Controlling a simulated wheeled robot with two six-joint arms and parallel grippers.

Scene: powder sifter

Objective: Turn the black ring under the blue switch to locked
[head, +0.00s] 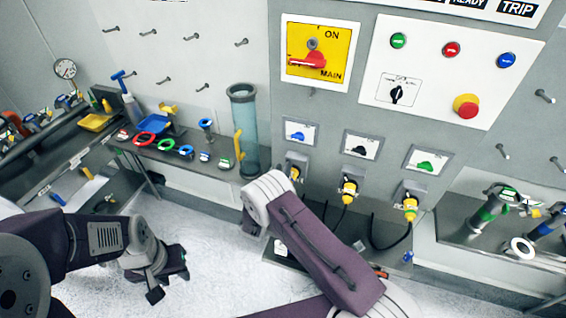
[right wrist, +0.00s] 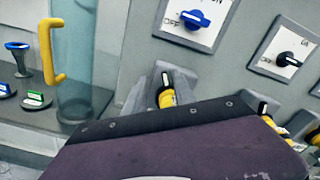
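The blue switch (head: 298,134) sits on a white plate labelled OFF on the grey panel; it also shows in the right wrist view (right wrist: 198,19). Below it is a yellow and black plug connector (head: 294,172), also in the right wrist view (right wrist: 167,96), its lower part hidden by my purple right arm. The black ring cannot be made out clearly, so its setting cannot be told. My right gripper's fingertips are hidden; a purple and black part of mine fills the bottom of the right wrist view. My left gripper (head: 168,281) is open and empty over the floor, away from the panel.
Black (head: 360,149) and green (head: 426,166) switches with similar connectors stand to the right. A clear cylinder with a yellow handle (head: 245,130) stands close left of the blue switch's connector. A cluttered grey shelf runs further left.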

